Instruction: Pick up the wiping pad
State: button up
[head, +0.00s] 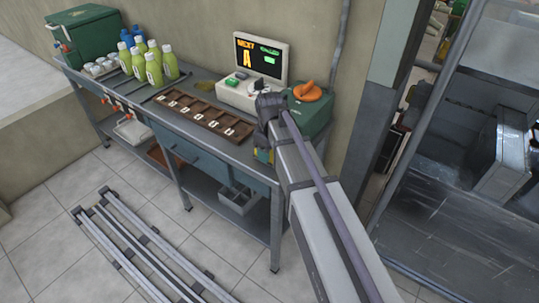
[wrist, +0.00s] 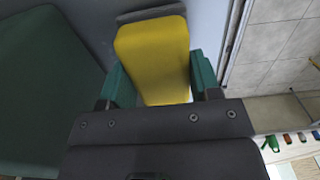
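The wiping pad (wrist: 153,55) is yellow with a grey strip along its far edge. In the wrist view it lies between the two green fingers of my gripper (wrist: 156,70). The fingers meet its left and right sides with no clear gap, so my gripper looks shut on it. In the head view my gripper (head: 264,155) is at the right end of the workbench, and only a small bit of yellow shows there. My arm hides the rest. I cannot tell whether the pad is lifted.
A screen unit (head: 257,65), a brown compartment tray (head: 207,118) and several green bottles (head: 153,68) stand to the left. The workbench (head: 185,135) has a lower shelf. Rails (head: 140,245) lie on the floor.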

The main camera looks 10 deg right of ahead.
jog(key=c, duration=0.4)
notch_tip(320, 180, up, 10)
jog(key=p, duration=1)
